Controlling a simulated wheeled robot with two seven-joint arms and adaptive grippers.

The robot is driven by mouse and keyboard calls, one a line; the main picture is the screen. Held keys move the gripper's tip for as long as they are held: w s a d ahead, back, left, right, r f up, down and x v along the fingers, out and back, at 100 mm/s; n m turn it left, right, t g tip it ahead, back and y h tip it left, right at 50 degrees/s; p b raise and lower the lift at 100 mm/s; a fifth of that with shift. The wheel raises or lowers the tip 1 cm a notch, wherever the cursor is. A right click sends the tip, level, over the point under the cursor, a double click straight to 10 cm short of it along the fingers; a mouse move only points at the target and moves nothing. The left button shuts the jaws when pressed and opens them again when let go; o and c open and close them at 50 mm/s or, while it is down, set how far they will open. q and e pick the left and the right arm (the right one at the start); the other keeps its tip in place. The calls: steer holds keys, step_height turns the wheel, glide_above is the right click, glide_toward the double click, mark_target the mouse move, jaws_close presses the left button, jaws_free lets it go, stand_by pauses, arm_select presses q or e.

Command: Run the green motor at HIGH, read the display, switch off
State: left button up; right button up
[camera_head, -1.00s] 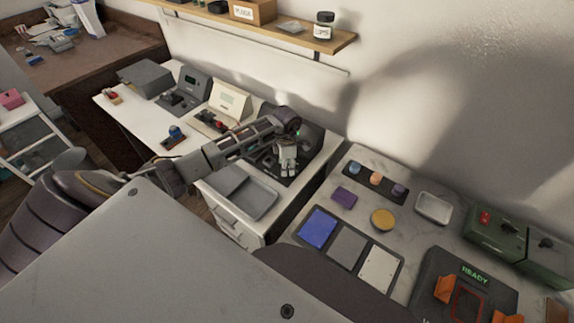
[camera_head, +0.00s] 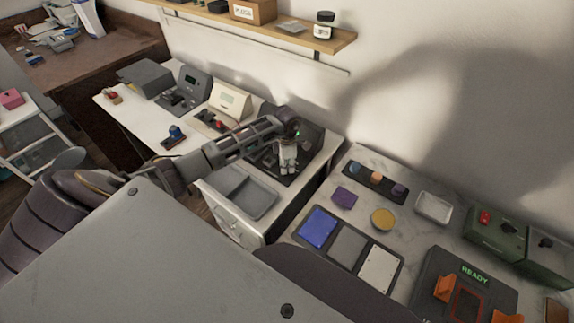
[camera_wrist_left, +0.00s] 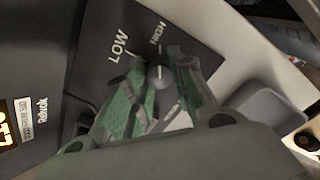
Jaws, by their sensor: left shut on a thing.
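My left gripper (camera_head: 288,158) is at the dark motor station (camera_head: 310,140) near the right end of the white bench. In the left wrist view, the gripper's fingertips (camera_wrist_left: 162,78) are closed around a small dark knob (camera_wrist_left: 159,72) with a pale mark. The knob sits on a dark panel beside the labels LOW (camera_wrist_left: 119,46) and HIGH (camera_wrist_left: 157,33). A display (camera_wrist_left: 6,128) with lit orange digits is cut off by the left edge, so its full reading does not show. I cannot make out the green motor itself. My right gripper is not in view.
A cream station (camera_head: 231,98) and a grey station (camera_head: 194,84) stand left along the bench. A blue motor (camera_head: 175,133) lies in front. An empty grey tray (camera_head: 247,193) is at the bench's front. A marble table with colored parts stands right.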

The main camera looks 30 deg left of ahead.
arm_select(q)
steer(key=shift+n, duration=3.6)
steer(key=n, duration=0.2)
steer(key=shift+n, duration=1.1)
steer(key=shift+r+n+p, duration=0.1)
steer(key=shift+n+p, duration=0.25)
steer(key=shift+n, duration=0.75)
steer(key=n+p, duration=0.1)
steer(key=n, duration=0.3)
steer(key=shift+n, duration=0.3)
steer(key=n+p, duration=0.1)
steer(key=n, duration=0.2)
steer(key=shift+n, duration=0.3)
steer(key=shift+w+a+n, duration=0.1)
steer(key=shift+n, duration=0.9)
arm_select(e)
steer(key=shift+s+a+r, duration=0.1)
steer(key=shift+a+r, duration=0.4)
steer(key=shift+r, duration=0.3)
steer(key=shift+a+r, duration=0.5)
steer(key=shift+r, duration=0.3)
